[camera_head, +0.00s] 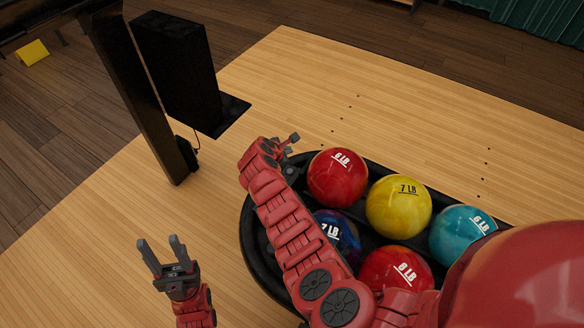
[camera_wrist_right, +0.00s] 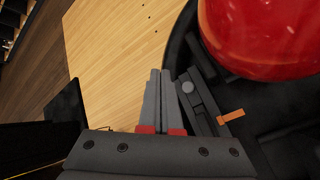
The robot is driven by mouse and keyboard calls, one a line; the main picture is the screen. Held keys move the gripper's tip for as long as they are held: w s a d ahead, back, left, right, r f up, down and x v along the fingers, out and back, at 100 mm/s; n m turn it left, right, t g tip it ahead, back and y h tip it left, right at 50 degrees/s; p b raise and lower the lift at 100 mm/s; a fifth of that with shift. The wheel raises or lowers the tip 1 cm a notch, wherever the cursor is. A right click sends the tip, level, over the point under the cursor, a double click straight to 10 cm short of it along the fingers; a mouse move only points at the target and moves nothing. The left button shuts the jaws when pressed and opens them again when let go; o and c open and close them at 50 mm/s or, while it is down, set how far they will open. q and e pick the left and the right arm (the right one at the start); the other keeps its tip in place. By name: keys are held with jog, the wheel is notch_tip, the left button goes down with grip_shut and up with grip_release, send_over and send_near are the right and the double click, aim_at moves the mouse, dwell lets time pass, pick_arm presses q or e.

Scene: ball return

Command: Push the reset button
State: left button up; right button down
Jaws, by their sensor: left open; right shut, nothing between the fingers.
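A small round grey button (camera_wrist_right: 188,87) sits on a dark panel of the black ball return, seen in the right wrist view. I cannot tell for certain that it is the reset button. My right gripper (camera_wrist_right: 160,74) is shut and empty, its fingertips just left of the button in that view; whether they touch it I cannot tell. In the head view the right gripper (camera_head: 292,139) is at the upper left end of the ball return (camera_head: 250,240), and the button is not discernible there. My left gripper (camera_head: 160,243) is open and empty over the wooden floor.
The ball return holds several bowling balls, including a red ball (camera_head: 337,177), a yellow ball (camera_head: 398,206) and a teal ball (camera_head: 462,235). A black post (camera_head: 135,90) and a black box (camera_head: 178,70) stand at upper left. An orange tab (camera_wrist_right: 231,116) lies right of the button.

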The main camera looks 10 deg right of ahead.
jog(key=shift+f, duration=0.1)
jog(key=b, duration=0.7)
send_over(288, 175)
notch_tip(288, 175, down, 7)
jog(key=shift+r, duration=0.1)
jog(key=shift+f+b, duration=0.5)
jog(key=shift+f, duration=0.45)
jog(key=shift+f, duration=0.1)
dwell(0.8)
jog(key=shift+f, duration=0.3)
jog(key=shift+f+b, duration=0.5)
jog(key=shift+b, duration=0.05)
dwell(0.5)
jog(key=shift+r, duration=0.1)
jog(key=shift+r+p, duration=0.8)
jog(key=shift+p, duration=0.2)
